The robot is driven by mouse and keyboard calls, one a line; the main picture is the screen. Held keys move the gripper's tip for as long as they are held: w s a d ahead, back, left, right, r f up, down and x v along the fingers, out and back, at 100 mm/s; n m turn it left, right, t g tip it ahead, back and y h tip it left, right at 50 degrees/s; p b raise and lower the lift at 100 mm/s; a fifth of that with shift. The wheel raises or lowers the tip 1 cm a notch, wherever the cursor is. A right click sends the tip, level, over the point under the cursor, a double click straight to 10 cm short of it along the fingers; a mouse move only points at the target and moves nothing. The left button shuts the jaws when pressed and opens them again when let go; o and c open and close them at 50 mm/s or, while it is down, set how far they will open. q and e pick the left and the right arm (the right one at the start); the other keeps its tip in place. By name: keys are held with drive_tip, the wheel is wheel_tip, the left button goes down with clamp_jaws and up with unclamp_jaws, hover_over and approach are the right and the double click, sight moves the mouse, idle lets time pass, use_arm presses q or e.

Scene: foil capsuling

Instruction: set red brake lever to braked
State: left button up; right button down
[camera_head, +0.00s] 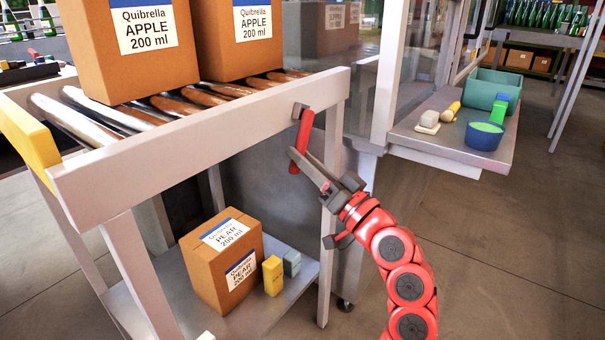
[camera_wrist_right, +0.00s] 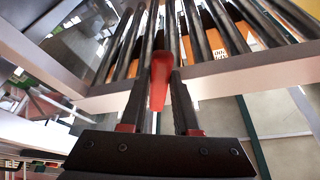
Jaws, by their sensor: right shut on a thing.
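The red brake lever (camera_head: 304,131) hangs from a dark pivot on the end of the roller stand's front rail. It points down and tilts slightly to the left at its lower end. My right gripper (camera_head: 297,160) is shut on the lower part of the lever. In the right wrist view the red lever (camera_wrist_right: 160,80) stands between the two dark fingers of the gripper (camera_wrist_right: 159,95). The fingers hide part of the lever's lower end. My left gripper is not in view.
Apple cartons (camera_head: 145,45) stand on the rollers above the rail (camera_head: 200,150). A pear carton (camera_head: 222,262), a yellow block (camera_head: 272,276) and a grey-blue block (camera_head: 292,263) are on the lower shelf. A side table (camera_head: 440,143) at right holds a blue bowl (camera_head: 483,136) and a teal bin (camera_head: 492,88).

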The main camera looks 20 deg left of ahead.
drive_tip(key=shift+f, duration=0.1)
idle(0.3)
drive_tip(key=c, duration=0.6)
unclamp_jaws()
drive_tip(key=shift+c, duration=0.2)
drive_tip(key=p+v, duration=0.3)
drive_tip(key=v, duration=1.4)
drive_tip(key=shift+d, duration=0.2)
drive_tip(key=shift+w+f, duration=0.1)
drive_tip(key=shift+w, duration=0.05)
